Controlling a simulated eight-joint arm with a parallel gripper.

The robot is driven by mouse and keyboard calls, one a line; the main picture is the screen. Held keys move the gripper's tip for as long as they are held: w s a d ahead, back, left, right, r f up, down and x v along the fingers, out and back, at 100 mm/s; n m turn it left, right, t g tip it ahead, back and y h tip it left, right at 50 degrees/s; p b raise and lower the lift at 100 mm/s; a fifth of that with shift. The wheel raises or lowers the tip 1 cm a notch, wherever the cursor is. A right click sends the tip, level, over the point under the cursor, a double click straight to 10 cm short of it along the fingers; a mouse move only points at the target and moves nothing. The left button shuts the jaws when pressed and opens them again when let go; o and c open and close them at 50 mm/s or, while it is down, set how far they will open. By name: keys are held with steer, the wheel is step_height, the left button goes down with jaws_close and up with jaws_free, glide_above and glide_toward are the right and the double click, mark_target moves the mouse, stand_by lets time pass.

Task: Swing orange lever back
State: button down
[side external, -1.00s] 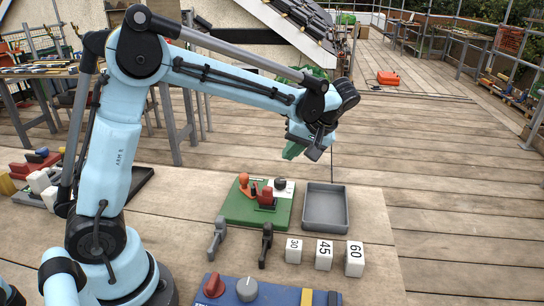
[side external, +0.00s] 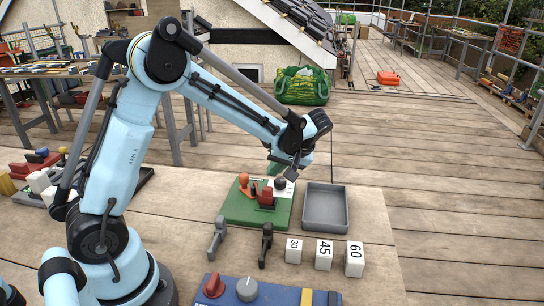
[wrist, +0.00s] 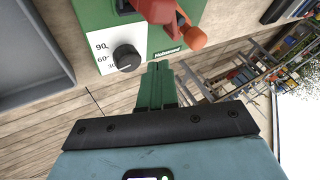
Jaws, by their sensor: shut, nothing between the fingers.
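The orange lever (side external: 244,180) stands with its round knob up at the left back of a green board (side external: 236,211). In the wrist view, an orange handle (wrist: 195,38) shows right of a red clamp-like part (wrist: 158,9). A black dial (wrist: 126,58) on a white plate marked 30, 60, 90 is on its left. My gripper (side external: 273,170) hangs above the back of the board. Its green fingers (wrist: 158,70) are together and empty in the wrist view, below the board's edge and apart from the orange handle.
A grey tray (side external: 346,208) stands right of the board. Two grey and black clamps (side external: 217,238) and white blocks marked 30 (side external: 294,250), 45 and 60 lie in front. A blue panel (side external: 262,292) with knobs is nearest.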

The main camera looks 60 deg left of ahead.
mark_target(242, 176)
steer(key=s+a, duration=0.1)
steer(key=s+a+f, duration=0.1)
steer(key=s+a, duration=0.1)
steer(key=shift+f, duration=0.15)
steer(key=shift+s+a, duration=0.15)
steer(key=shift+s+a, duration=0.3)
steer(key=shift+s, duration=0.3)
stand_by(0.7)
steer(key=shift+s+a, duration=0.25)
steer(key=shift+s, duration=1.05)
steer(key=shift+s+d, duration=0.3)
steer(key=shift+s, duration=0.6)
stand_by(2.8)
steer(key=shift+s+d, duration=0.3)
steer(key=shift+d, duration=0.05)
